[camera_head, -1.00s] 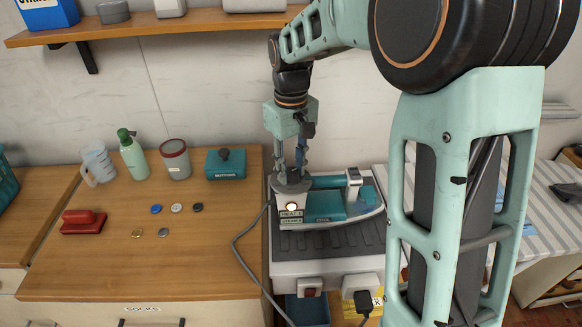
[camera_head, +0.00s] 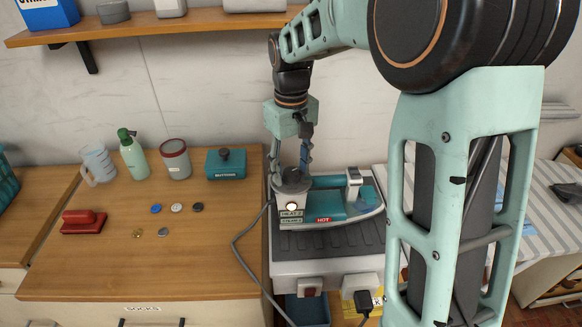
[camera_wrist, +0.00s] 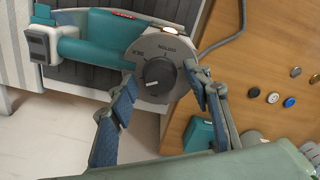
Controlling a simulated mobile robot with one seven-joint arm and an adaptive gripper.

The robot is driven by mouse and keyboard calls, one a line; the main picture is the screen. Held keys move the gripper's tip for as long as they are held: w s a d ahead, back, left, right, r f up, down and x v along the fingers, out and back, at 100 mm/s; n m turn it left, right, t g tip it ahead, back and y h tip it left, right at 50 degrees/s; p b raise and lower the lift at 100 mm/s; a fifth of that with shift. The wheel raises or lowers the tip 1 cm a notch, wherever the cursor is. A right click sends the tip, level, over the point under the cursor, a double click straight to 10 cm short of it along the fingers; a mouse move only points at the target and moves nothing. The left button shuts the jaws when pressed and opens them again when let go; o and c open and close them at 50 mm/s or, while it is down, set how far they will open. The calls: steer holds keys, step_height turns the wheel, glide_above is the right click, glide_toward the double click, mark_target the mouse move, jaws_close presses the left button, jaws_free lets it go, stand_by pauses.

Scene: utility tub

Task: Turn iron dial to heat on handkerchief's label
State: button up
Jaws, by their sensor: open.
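The teal and white iron (camera_head: 362,205) stands on a dark ribbed rest on a white base, its small heat and steam readout (camera_head: 291,215) and a red HOT tag (camera_head: 324,220) facing me. Its dark round dial (camera_wrist: 158,77) sits on a grey disc in the wrist view, its white pointer mark toward the lower left. My gripper (camera_head: 292,173) is open above the dial; in the wrist view its blue-padded fingers (camera_wrist: 160,84) stand either side of the dial, apart from it. A pale blue cloth, perhaps the handkerchief (camera_head: 529,228), shows partly behind my arm; no label is readable.
A striped ironing board (camera_head: 555,225) lies right of the iron. On the wooden counter (camera_head: 190,275) are a red brush (camera_head: 83,222), several buttons, a teal box (camera_head: 226,166), a spray bottle (camera_head: 133,155) and a can (camera_head: 175,160). A grey cord (camera_head: 236,247) runs down left of the iron.

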mark_target(291, 171)
steer(key=shift+r, duration=0.1)
step_height(291, 171, up, 12)
stand_by(0.5)
